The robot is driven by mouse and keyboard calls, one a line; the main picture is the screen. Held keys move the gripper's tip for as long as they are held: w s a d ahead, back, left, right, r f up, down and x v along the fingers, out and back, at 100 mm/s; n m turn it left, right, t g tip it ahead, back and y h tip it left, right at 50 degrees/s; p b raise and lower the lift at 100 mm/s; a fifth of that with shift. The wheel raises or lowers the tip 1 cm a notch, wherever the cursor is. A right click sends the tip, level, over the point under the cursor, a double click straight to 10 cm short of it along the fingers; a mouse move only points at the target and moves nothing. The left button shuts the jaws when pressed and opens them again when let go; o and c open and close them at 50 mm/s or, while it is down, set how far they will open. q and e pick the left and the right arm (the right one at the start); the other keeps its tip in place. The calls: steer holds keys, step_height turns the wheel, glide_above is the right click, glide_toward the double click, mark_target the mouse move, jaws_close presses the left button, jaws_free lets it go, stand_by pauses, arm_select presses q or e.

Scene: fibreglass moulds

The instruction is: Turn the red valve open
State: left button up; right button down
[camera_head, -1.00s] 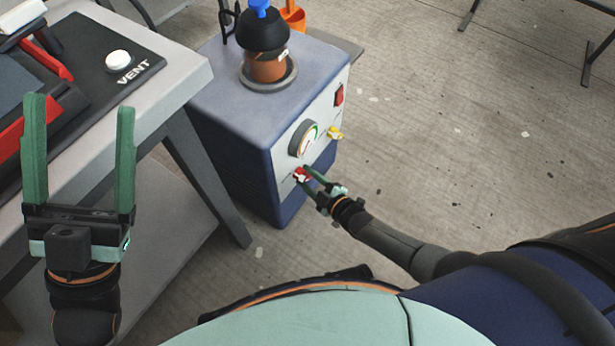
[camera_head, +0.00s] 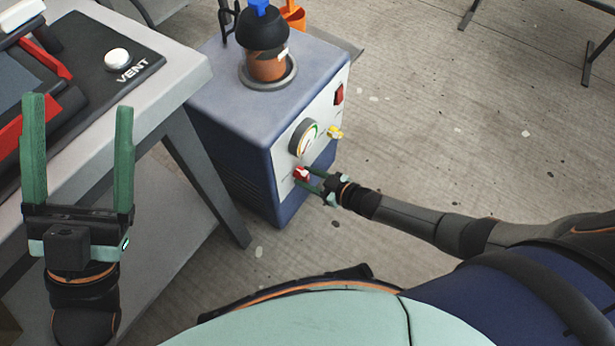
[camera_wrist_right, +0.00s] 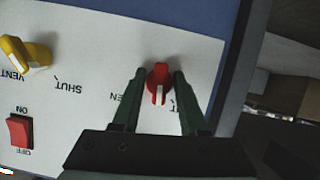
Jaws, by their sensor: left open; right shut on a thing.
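The red valve (camera_head: 302,173) is a small knob low on the front panel of the blue-grey machine (camera_head: 235,80), below the round gauge. My right gripper (camera_head: 309,181) is shut on it. In the right wrist view, the red valve (camera_wrist_right: 158,80) sits between the two green fingers of my right gripper (camera_wrist_right: 157,90), its white mark pointing down in the picture towards the palm. The fingers partly cover the labels on either side; only "EN" and a "T" show. My left gripper (camera_head: 79,110) is open and empty, held over the left table's edge.
A yellow valve (camera_head: 335,133), a gauge (camera_head: 304,138) and a red switch (camera_head: 339,94) share the panel. A jar with a black top (camera_head: 264,55) stands on the machine. The grey table (camera_head: 180,75) is on the left.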

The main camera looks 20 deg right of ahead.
steer(key=shift+d+f+m+g+y+b, duration=0.15)
steer(key=shift+m+g+y+b, duration=0.45)
steer(key=shift+m, duration=0.4)
steer(key=shift+f+m+y+b, duration=0.1)
steer(key=shift+m+y+b, duration=0.4)
steer(key=shift+m+b, duration=0.45)
steer(key=shift+m+g+y+b, duration=0.6)
steer(key=shift+m+y+b, duration=0.1)
steer(key=shift+m+b, duration=0.5)
arm_select(q)
step_height(320, 180, down, 7)
steer(key=shift+d+b, duration=0.4)
steer(key=shift+d, duration=0.05)
arm_select(e)
steer(key=shift+m+y, duration=0.3)
steer(key=shift+m, duration=0.05)
arm_select(q)
steer(key=shift+w+f, duration=0.1)
steer(key=shift+w, duration=0.05)
arm_select(e)
steer(key=shift+r, duration=0.25)
steer(key=shift+w, duration=0.1)
steer(key=shift+c, duration=2.2)
jaws_free()
